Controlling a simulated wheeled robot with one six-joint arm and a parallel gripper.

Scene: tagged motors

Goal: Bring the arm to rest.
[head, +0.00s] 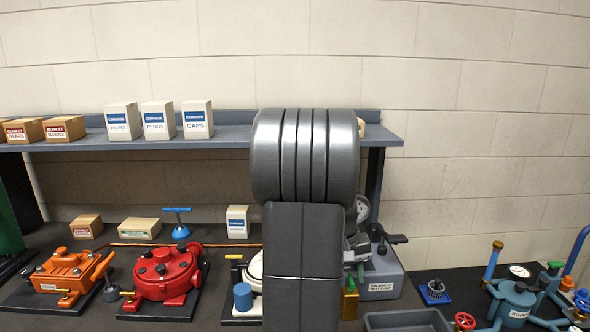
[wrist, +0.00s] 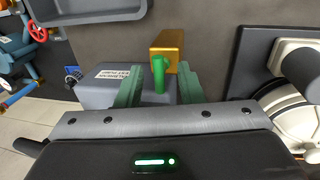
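My gripper (wrist: 159,75) shows in the wrist view with its two greenish fingers spread apart. A brass block with a green handle (wrist: 166,46) shows in the gap between them, with space visible on both sides of the handle. I cannot tell how far the block is from the fingertips. The brass block (head: 349,304) shows at the arm's lower right edge.
A grey test pump (head: 382,280) stands right of my arm, with a grey tray (head: 408,321) in front. A red motor (head: 165,272) and an orange one (head: 68,272) are left. A shelf (head: 220,140) with boxes runs behind my arm.

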